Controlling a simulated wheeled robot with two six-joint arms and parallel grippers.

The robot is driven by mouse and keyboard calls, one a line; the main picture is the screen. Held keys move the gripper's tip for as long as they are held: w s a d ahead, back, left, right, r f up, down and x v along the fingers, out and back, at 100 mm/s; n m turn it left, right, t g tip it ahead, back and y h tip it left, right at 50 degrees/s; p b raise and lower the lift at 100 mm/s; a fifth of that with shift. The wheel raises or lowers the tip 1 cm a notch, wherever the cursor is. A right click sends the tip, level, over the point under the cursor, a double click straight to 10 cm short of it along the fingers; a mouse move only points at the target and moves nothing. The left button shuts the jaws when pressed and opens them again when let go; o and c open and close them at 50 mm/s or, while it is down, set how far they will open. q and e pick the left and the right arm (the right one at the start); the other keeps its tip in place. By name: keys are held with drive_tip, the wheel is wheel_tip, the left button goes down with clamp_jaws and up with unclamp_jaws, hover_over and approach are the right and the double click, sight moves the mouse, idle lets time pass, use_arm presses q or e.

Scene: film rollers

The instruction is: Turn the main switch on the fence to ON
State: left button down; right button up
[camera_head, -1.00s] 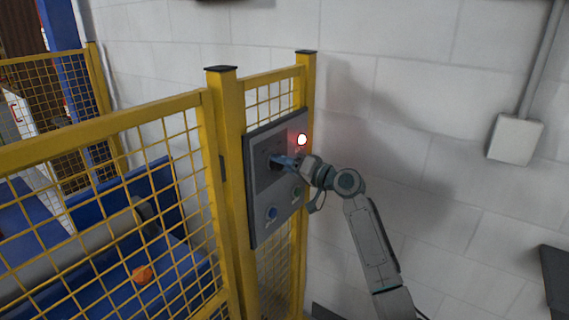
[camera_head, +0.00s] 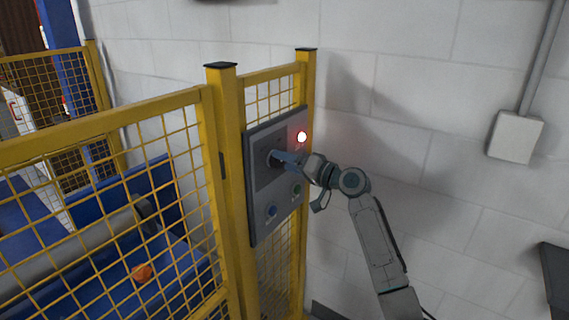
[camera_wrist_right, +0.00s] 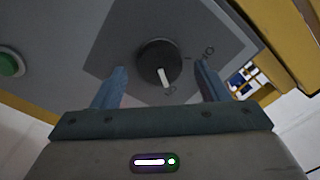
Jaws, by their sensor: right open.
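The main switch (camera_wrist_right: 158,62) is a round black knob with a white pointer bar on a dark plate of the grey control panel (camera_head: 257,213). In the right wrist view the pointer is aimed down and slightly right, near a small mark. In the head view the knob (camera_head: 273,158) shows just left of my right gripper (camera_head: 284,158). In the right wrist view my right gripper (camera_wrist_right: 160,85) is open, with one blue finger on each side of the knob and a gap to it on both sides. My left gripper is not in view.
A red lamp (camera_head: 302,137) glows at the panel's upper right. A blue button (camera_head: 271,211) and a green button (camera_head: 297,190) sit below. The yellow mesh fence (camera_head: 228,180) carries the panel. A white block wall (camera_head: 420,100) stands behind, with a grey box (camera_head: 515,137).

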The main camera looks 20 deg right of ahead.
use_arm(q)
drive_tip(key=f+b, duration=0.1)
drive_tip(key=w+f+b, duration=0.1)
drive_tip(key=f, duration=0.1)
drive_tip(key=shift+b, duration=0.4)
use_arm(e)
drive_tip(key=v, duration=0.9)
drive_tip(key=shift+s+d, duration=0.2)
drive_tip(key=shift+s, duration=0.05)
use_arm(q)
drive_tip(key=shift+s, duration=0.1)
